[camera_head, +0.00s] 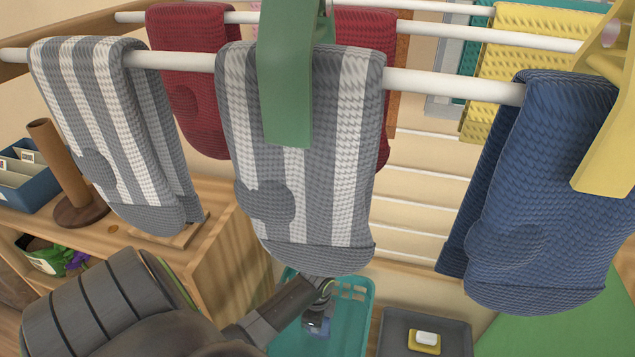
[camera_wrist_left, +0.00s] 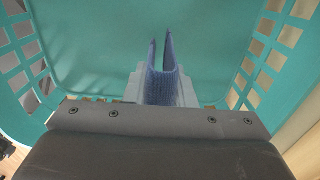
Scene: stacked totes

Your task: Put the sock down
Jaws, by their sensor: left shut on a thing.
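In the left wrist view my left gripper (camera_wrist_left: 160,92) is shut on a blue sock (camera_wrist_left: 161,84), seen nearly edge-on between the pale fingers. The teal basket (camera_wrist_left: 85,50) surrounds them on both sides, so the sock is over or inside it; whether it touches the floor of the basket I cannot tell. In the head view my left gripper (camera_head: 320,302) is at the teal basket (camera_head: 353,318), below the drying rack. Only a small bluish patch of the sock (camera_head: 318,327) shows there. My right gripper is not in view.
Striped grey socks (camera_head: 300,180), a dark blue sock (camera_head: 550,200) and red socks (camera_head: 190,90) hang on white rails (camera_head: 440,85) above. A green peg (camera_head: 285,90) and a yellow peg (camera_head: 605,120) clip on. A grey tray (camera_head: 395,335) with soap stands right of the basket.

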